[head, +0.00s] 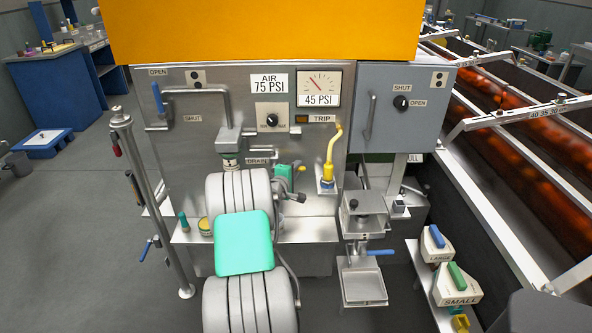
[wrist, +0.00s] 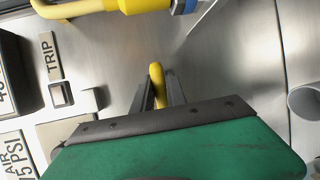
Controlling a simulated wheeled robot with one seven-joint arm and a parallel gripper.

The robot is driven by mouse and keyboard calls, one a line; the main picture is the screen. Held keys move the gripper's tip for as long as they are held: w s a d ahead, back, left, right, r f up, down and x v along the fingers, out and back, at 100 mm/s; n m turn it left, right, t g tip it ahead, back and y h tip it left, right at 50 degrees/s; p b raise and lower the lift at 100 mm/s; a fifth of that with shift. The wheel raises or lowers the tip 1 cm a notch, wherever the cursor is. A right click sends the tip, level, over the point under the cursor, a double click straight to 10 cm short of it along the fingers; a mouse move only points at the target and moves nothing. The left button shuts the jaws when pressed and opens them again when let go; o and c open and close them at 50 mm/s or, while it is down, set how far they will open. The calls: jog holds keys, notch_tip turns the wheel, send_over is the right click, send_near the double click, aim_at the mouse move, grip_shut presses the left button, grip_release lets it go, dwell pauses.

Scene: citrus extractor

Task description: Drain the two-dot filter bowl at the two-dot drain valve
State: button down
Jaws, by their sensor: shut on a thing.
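My gripper (wrist: 160,88) is shut on a small yellow piece (wrist: 157,72), of which only a rounded end shows between the fingers. In the head view my gripper (head: 299,168) is in front of the steel panel, left of the yellow upright pipe. A grey filter unit with a bowl (head: 230,158) hangs from piping on the panel's left, close behind my arm. I cannot make out dots on the bowl or on the yellow piece, so I cannot tell whether the piece is the two-dot drain valve. My arm covers the area below the bowl.
The yellow pipe (head: 329,160) stands close right of my gripper. A blue-handled lever (head: 158,98) is at upper left. A grey cabinet (head: 401,105) bears a two-dot plate.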

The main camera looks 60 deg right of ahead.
dwell(0.4)
jog(key=r+n, duration=0.1)
jog(key=n+h+b, duration=0.1)
jog(key=shift+w+a+r+n+g, duration=0.1)
jog(key=shift+r+n+g, duration=0.2)
jog(key=shift+r+n, duration=0.1)
jog(key=shift+w+a+r+n+h+b, duration=0.15)
jog(key=shift+r+n+h+b, duration=0.1)
jog(key=shift+r+n+h, duration=0.25)
jog(key=shift+w+r+n+h+b, duration=0.2)
jog(key=shift+r+n, duration=0.15)
jog(key=shift+n, duration=0.35)
jog(key=n, duration=0.1)
jog(key=r, duration=0.1)
jog(key=n+h, duration=0.1)
jog(key=shift+w+a+r+n, duration=0.25)
jog(key=shift+w+n, duration=0.05)
jog(key=shift+w, duration=0.1)
jog(key=shift+w+a+r+n+t+h, duration=0.2)
jog(key=shift+w+r+n+t+h, duration=0.15)
jog(key=shift+n, duration=0.55)
jog(key=shift+w+a+r+n+t+h, duration=0.15)
jog(key=shift+w+r+n+t+h, duration=0.2)
jog(key=shift+n, duration=0.55)
jog(key=shift+w, duration=0.1)
jog(key=c, duration=1.3)
grip_release()
jog(key=shift+c, duration=0.2)
jog(key=shift+a, duration=0.1)
